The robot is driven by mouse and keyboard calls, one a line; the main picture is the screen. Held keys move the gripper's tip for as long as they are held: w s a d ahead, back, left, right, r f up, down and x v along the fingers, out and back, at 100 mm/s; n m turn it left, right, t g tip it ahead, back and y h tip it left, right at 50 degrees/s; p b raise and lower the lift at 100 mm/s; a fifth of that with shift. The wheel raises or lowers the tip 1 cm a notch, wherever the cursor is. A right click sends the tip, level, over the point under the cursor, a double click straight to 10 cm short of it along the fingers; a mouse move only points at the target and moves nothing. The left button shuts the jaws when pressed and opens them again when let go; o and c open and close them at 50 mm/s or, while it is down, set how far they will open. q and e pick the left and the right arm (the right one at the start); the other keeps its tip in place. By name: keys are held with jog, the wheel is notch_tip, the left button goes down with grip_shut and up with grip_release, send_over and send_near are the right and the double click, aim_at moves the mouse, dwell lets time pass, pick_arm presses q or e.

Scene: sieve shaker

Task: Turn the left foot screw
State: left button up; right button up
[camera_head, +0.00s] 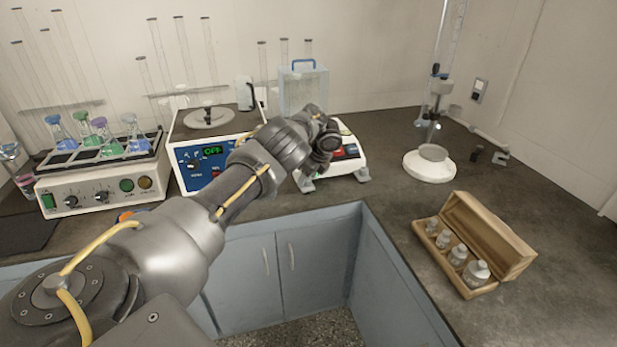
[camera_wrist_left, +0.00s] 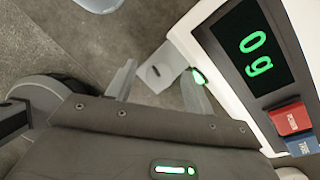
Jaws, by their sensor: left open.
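The balance (camera_head: 318,179) is white and stands on the bench behind my left gripper. In the left wrist view its display (camera_wrist_left: 258,45) reads "0 g" in green. A small foot (camera_head: 308,187) shows under its front left corner. In the wrist view a flat grey piece (camera_wrist_left: 165,68) with a dark slot sticks out beside the balance's edge; I cannot tell for sure that it is the left foot screw. My left gripper (camera_wrist_left: 158,72) is open, its fingers on either side of this piece; contact is unclear. In the head view my left wrist (camera_head: 290,143) hides much of the balance front.
A blue-handled clear box (camera_head: 303,90) stands behind my wrist. A wooden weight box (camera_head: 463,255) lies open at the right.

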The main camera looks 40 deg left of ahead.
pick_arm(q)
jog(key=shift+d+r, duration=0.15)
jog(key=shift+r, duration=0.35)
jog(key=v, duration=0.9)
jog(key=shift+d+r+p, duration=0.25)
jog(key=shift+r+p, duration=0.05)
jog(key=shift+r, duration=0.05)
